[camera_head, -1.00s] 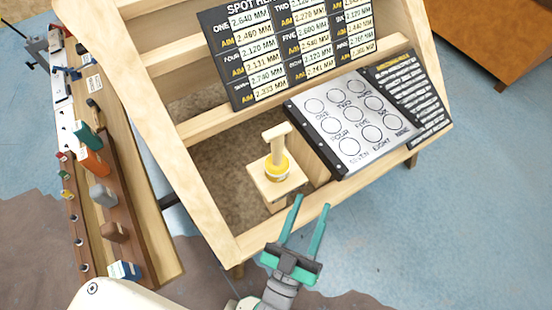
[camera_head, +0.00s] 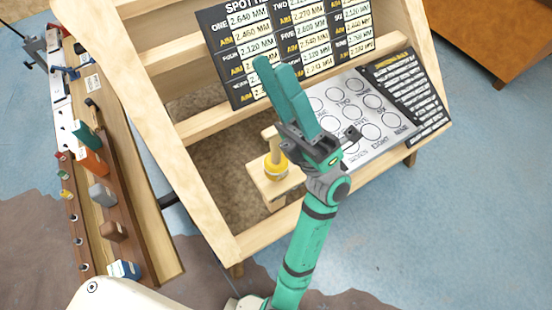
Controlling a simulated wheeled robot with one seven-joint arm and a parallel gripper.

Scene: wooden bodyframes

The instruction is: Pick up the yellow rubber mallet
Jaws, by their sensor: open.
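The yellow rubber mallet (camera_head: 275,168) stands on a small square wooden block (camera_head: 263,187) in the lower left opening of the wooden frame. Its round yellow part is at the bottom and a pale wooden part rises from it. My gripper partly hides the upper wooden part. My gripper (camera_head: 275,68) is open and empty, with teal fingers pointing up and left in the picture. The fingertips overlap the dark chart in the view, above the mallet; their height over it is hard to tell.
The wooden frame (camera_head: 150,125) has slanted rails around the mallet. A dark chart (camera_head: 240,55) and a white board with circles (camera_head: 365,140) lie on its right and upper parts. A wooden rack with several coloured items (camera_head: 92,163) stands at the left.

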